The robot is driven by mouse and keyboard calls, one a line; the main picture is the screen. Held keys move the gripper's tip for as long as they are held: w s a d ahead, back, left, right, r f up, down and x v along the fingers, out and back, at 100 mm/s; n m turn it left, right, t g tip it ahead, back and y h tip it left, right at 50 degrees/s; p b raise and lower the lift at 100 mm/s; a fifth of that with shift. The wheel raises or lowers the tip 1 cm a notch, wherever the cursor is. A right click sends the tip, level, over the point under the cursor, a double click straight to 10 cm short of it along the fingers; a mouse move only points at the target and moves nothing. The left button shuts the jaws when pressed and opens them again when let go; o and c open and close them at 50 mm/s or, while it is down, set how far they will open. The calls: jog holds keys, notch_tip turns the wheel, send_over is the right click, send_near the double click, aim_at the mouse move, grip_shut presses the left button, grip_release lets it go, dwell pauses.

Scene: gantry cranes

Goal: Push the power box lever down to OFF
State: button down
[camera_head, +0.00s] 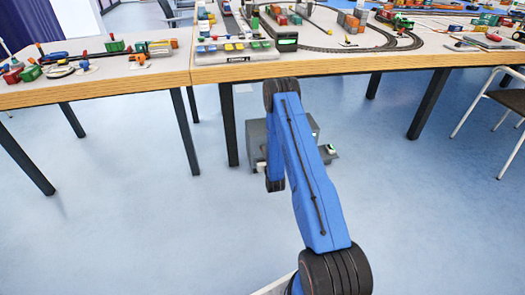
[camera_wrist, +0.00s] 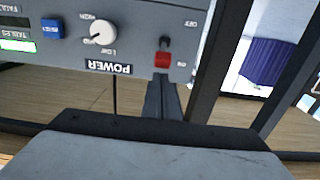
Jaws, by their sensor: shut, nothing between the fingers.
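In the wrist view the grey power box panel (camera_wrist: 120,62) appears upside down across the top left. Its lever has a red handle (camera_wrist: 163,59) beside the ON label, with OFF at the other end of its slot, higher in the picture. My gripper (camera_wrist: 162,80) is shut and empty, its dark tips just below the red handle in the picture. I cannot tell whether they touch it. In the head view a grey box (camera_head: 256,140), likely the power box, stands under the table, partly hidden by my blue arm. The fingertips cannot be made out there.
The panel also has a white knob (camera_wrist: 103,33) and a blue button (camera_wrist: 52,28). The wooden table edge (camera_head: 290,68) runs above the box, with model trains and cranes on top. Black table legs (camera_head: 229,125) stand close by. The blue floor in front is clear.

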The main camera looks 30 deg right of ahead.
jog(key=shift+w+d, duration=0.2)
jog(key=shift+w, duration=0.4)
dwell(0.3)
notch_tip(320, 180, down, 5)
jog(key=shift+r, duration=0.15)
dwell(1.2)
jog(key=shift+r, duration=0.2)
jog(key=shift+r, duration=0.4)
jog(key=shift+s, duration=0.1)
jog(key=v, duration=0.7)
dwell(0.4)
jog(key=shift+r, duration=0.15)
